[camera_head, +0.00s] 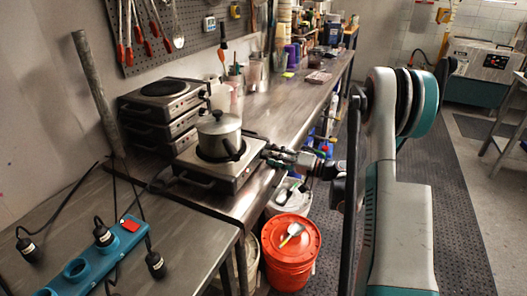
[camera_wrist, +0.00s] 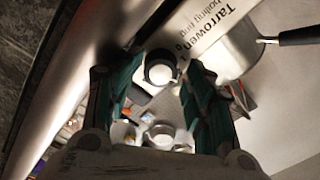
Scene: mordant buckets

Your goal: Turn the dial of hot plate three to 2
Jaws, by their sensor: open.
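A hot plate (camera_head: 233,178) with a steel front stands at the bench's edge, with a lidded pot (camera_head: 219,137) on it. No number showing it as three is readable. In the wrist view its front (camera_wrist: 197,32) reads "Tarrowen boiling ring", upside down. A round black dial (camera_wrist: 159,68) with a pale middle sits just below that lettering. My gripper (camera_head: 272,154) is at the front of the hot plate. In the wrist view my gripper (camera_wrist: 155,75) is open, its teal fingers either side of the dial. I cannot tell whether they touch it, nor read its setting.
Stacked hot plates (camera_head: 165,112) stand behind on the bench (camera_head: 283,118). A teal power strip (camera_head: 100,262) with black plugs lies at the front left. Below the bench edge stands a red lidded bucket (camera_head: 290,262) bearing a spoon.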

